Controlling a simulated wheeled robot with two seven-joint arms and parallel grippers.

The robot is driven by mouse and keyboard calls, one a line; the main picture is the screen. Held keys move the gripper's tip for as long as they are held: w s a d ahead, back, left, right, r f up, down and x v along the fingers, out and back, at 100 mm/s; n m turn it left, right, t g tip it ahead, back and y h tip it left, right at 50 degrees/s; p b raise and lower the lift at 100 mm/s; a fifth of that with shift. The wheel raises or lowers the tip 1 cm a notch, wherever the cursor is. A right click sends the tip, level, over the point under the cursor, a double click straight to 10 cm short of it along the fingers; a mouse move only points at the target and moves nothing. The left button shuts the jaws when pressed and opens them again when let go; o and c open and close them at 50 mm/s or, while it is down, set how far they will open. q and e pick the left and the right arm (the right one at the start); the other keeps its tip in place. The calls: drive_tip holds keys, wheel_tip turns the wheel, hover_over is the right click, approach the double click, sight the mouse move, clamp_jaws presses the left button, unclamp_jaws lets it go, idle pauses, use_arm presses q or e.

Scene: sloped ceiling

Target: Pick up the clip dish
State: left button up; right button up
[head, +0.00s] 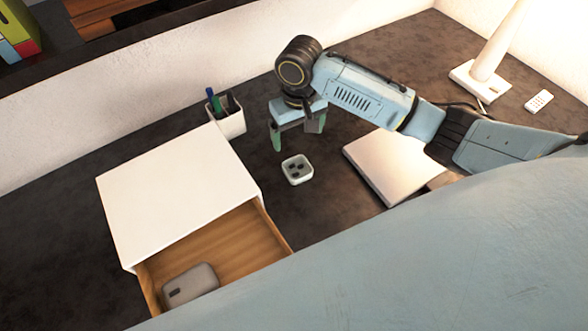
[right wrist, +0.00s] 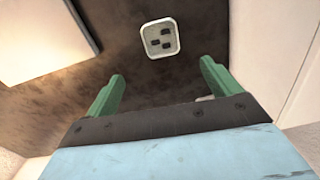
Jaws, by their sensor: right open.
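The clip dish (head: 303,179) is a small pale square dish with several dark clips in it, standing on the dark desk. It also shows in the right wrist view (right wrist: 153,51), ahead of and between the fingers. My right gripper (head: 297,139) is open and empty, with green fingers pointing down, above the desk and behind the dish. Its fingers also show in the right wrist view (right wrist: 160,86), apart from the dish. My left gripper is not in view.
A white drawer unit (head: 170,190) stands left of the dish, its drawer open with a grey case (head: 190,286) inside. A pen holder (head: 232,119) stands behind. A white book or box (head: 380,165) lies right. A lamp (head: 480,80) and a remote (head: 539,101) are further right.

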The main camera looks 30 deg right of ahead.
hover_over(299, 171)
drive_tip(key=f, duration=0.5)
drive_tip(key=f+b, duration=0.1)
drive_tip(key=f, duration=0.1)
drive_tip(key=shift+w+f, duration=0.3)
drive_tip(key=shift+w, duration=0.05)
drive_tip(key=f, duration=0.2)
drive_tip(key=s+f, duration=0.1)
drive_tip(key=f, duration=0.1)
drive_tip(key=shift+a, duration=0.1)
drive_tip(key=shift+w+f, duration=0.1)
drive_tip(key=shift+f, duration=0.55)
drive_tip(key=c, duration=1.1)
